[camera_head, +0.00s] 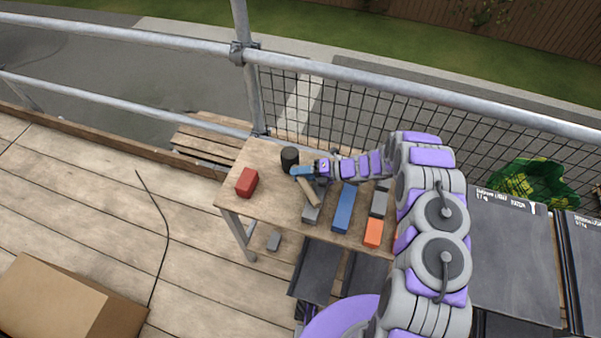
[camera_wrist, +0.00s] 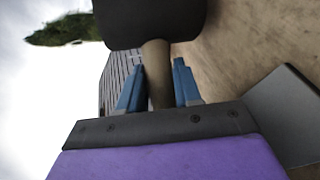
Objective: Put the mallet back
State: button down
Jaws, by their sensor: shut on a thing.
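The mallet has a black head (camera_head: 289,156) and a light wooden handle (camera_head: 309,193). In the head view it is over the far left part of the wooden table (camera_head: 262,155), and I cannot tell whether it touches the top. My gripper (camera_head: 301,171) reaches in from the right and is shut on the handle close below the head. In the wrist view the blue fingers (camera_wrist: 158,88) flank the handle (camera_wrist: 157,62), with the black head (camera_wrist: 150,22) just beyond them. Part of the handle is hidden by the fingers.
A red block (camera_head: 246,182) lies at the table's left end. A blue block (camera_head: 344,208), an orange block (camera_head: 373,233) and grey pieces (camera_head: 311,213) lie along the front. A railing with mesh (camera_head: 300,115) runs behind. A cardboard box (camera_head: 65,300) stands on the deck.

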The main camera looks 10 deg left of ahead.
jog(key=shift+s+f, duration=0.1)
jog(key=shift+f, duration=0.2)
jog(key=c, duration=1.2)
grip_release()
jog(key=o, duration=0.4)
jog(key=shift+s+f, duration=0.2)
jog(key=shift+f, duration=0.05)
jog(key=shift+r, duration=0.1)
jog(key=shift+w+d+r, duration=0.1)
jog(key=shift+d+r, duration=0.05)
jog(key=shift+r, duration=0.35)
jog(key=p+v, duration=0.2)
jog(key=v, duration=1)
jog(key=shift+w+r, duration=0.15)
jog(key=shift+r, duration=0.1)
